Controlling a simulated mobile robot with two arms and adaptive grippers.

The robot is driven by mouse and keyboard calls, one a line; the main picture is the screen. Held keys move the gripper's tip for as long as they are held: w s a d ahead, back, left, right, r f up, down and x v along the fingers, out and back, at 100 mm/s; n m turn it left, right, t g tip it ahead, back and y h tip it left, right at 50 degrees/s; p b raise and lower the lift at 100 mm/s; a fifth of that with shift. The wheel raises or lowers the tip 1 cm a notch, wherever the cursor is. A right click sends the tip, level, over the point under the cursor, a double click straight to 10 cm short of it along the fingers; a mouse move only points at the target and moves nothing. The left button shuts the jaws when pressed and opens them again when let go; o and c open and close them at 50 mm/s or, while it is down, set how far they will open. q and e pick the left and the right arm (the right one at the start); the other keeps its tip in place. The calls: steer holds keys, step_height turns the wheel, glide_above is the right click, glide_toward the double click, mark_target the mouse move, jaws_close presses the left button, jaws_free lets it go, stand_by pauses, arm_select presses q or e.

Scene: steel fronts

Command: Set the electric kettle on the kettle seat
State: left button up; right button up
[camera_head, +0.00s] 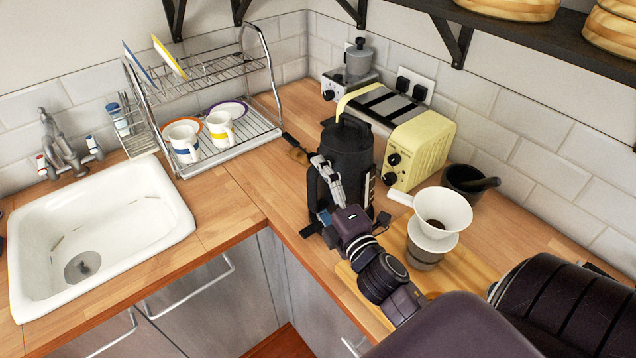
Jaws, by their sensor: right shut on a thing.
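The black electric kettle (348,148) stands upright on the wooden counter near the corner, in front of the yellow toaster. A pale level strip shows on its right side. My right gripper (325,182) is at the near side of the kettle and shut on it, with its fingers partly lost against the dark body. The gripper and wrist hide the kettle's lower front. Dark parts show low beside the kettle, but I cannot tell whether they belong to the kettle seat or whether the kettle rests on it. My left gripper is not in view.
The yellow toaster (416,145) is close behind the kettle. A white dripper (443,212) on a wooden board (468,268) and a dark mortar (466,182) stand to the right. A dish rack (238,143) and sink (176,212) are left. Bare counter (262,188) lies between rack and kettle.

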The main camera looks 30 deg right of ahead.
steer(key=shift+r, duration=0.3)
step_height(320, 180, down, 4)
steer(key=b, duration=0.3)
steer(key=shift+a, duration=0.1)
steer(key=shift+f, duration=0.15)
stand_by(0.4)
stand_by(0.5)
